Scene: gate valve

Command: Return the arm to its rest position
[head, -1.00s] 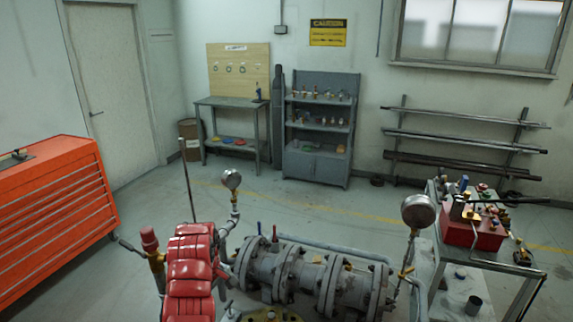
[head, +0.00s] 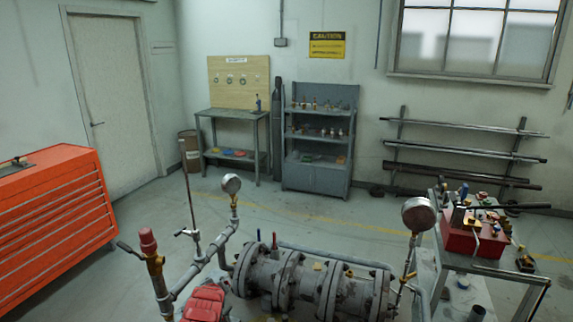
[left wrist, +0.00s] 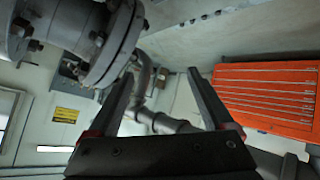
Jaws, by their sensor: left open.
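The red arm link low in the head view is mine, cut off by the bottom edge left of the grey flanged valve and pipe assembly (head: 262,272). My left gripper (left wrist: 160,75) is open and empty in the left wrist view. Its two dark fingers stand apart, with only background between them. The flanged pipework (left wrist: 112,55) shows at the upper left of that view, close to the left finger; whether they touch I cannot tell. The left gripper itself does not show in the head view, and my right gripper is in neither view.
Two pressure gauges (head: 231,183) (head: 418,214) rise from the pipework. A red-capped fitting (head: 148,240) stands at its left. An orange tool cabinet (head: 55,225) is at the left and a cart with a red toolbox (head: 472,240) at the right.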

